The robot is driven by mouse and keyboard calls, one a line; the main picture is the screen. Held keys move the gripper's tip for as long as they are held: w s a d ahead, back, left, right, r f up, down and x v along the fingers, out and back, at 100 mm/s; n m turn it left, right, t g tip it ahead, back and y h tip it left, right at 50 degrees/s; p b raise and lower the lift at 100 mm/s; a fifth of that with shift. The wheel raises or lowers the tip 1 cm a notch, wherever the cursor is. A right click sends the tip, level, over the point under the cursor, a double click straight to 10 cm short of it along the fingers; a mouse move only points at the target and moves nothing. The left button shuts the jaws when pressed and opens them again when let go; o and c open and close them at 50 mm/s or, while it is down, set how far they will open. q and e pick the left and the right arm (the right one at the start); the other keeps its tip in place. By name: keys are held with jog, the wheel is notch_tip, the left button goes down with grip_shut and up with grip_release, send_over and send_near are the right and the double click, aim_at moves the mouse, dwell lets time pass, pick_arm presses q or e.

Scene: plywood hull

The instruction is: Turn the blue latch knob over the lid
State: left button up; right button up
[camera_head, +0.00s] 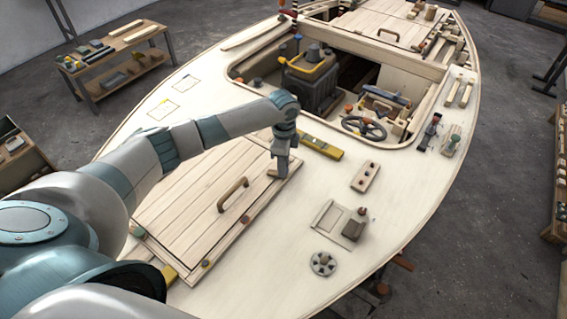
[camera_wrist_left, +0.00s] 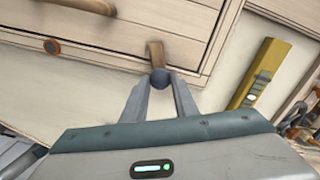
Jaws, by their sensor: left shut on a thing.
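The plank lid (camera_head: 190,205) lies shut on the deck, with a curved wooden handle (camera_head: 233,194). It also shows in the left wrist view (camera_wrist_left: 130,32). My left gripper (camera_head: 280,174) is at the lid's far right corner, pointing down. In the left wrist view its fingers (camera_wrist_left: 161,84) are closed on the round dark blue latch knob (camera_wrist_left: 161,76). A brown latch bar (camera_wrist_left: 156,52) runs from the knob onto the lid's edge. In the head view the gripper hides the knob. My right gripper is in neither view.
A yellow level (camera_head: 322,147) lies on the deck just beyond the gripper. The open cockpit with a steering wheel (camera_head: 364,128) is farther back. An orange-brown knob (camera_head: 245,219) stands by the lid's right edge. Deck fittings (camera_head: 341,222) lie to the right.

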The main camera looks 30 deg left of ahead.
pick_arm(q)
jog(key=m, duration=0.4)
jog(key=shift+r+m, duration=0.1)
jog(key=shift+m, duration=0.2)
dwell(0.4)
jog(key=o, duration=1.1)
jog(key=shift+c, duration=0.2)
jog(key=shift+r, duration=0.6)
notch_tip(320, 180, up, 16)
jog(key=b, duration=0.4)
jog(key=shift+b, duration=0.35)
